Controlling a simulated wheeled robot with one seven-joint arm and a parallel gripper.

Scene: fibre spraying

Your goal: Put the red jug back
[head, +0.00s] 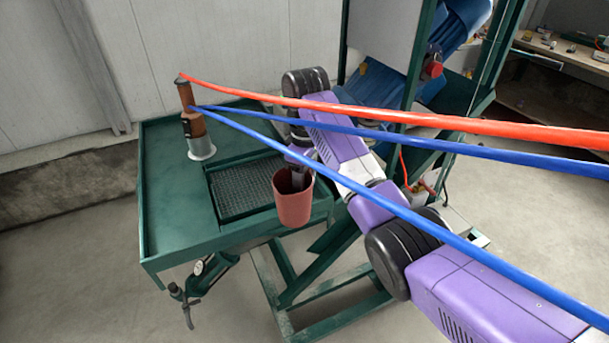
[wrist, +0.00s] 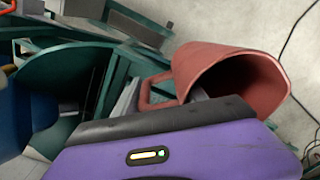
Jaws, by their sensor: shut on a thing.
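The red jug (head: 293,199) is in my gripper (head: 296,178), in front of the near right edge of the green table (head: 165,200) in the head view. The jug looks roughly upright there, with its open mouth up. In the wrist view the jug (wrist: 215,75) shows its wide mouth to the right and its handle on the left side. My gripper is shut on the jug, seemingly at the handle; the fingertips are mostly hidden.
A brown and silver spray tool (head: 196,125) stands on the table's left part, with red and blue hoses (head: 430,120) running across to the right. A recessed grate (head: 245,185) lies beside the jug. A green frame (head: 415,130) stands behind my arm.

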